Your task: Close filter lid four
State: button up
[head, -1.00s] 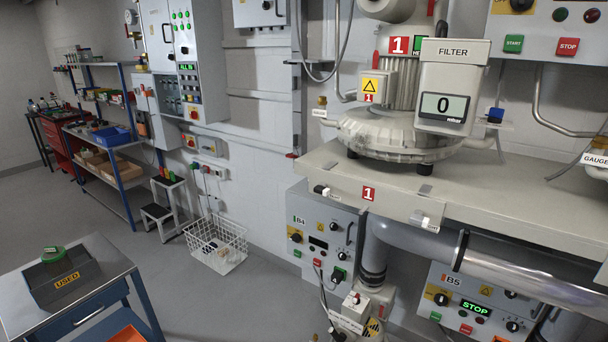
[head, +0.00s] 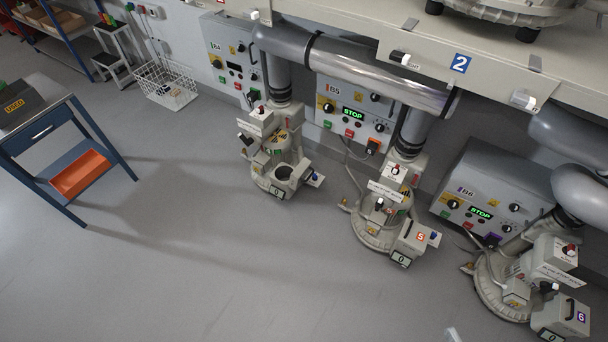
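Blower four stands on the floor below the B4 panel (head: 229,57), left of the other two floor blowers in the head view. Its filter housing (head: 283,172) shows a dark round opening at the top, so it looks open. A grey block with a dark face (head: 245,142) sticks out at its left side and may be the raised lid; it is too small to be sure.
Blower five (head: 378,225) and blower six (head: 500,285) stand to the right, with numbered filter boxes (head: 412,242) in place. A blue side table (head: 50,135) with an orange tray (head: 80,173) stands at left. The floor between is clear.

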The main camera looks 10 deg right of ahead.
aim_at(298, 176)
jog(key=i+j+u, duration=0.1)
jog(key=i, duration=0.65)
jog(key=i+j+u, duration=0.15)
jog(key=i, duration=0.55)
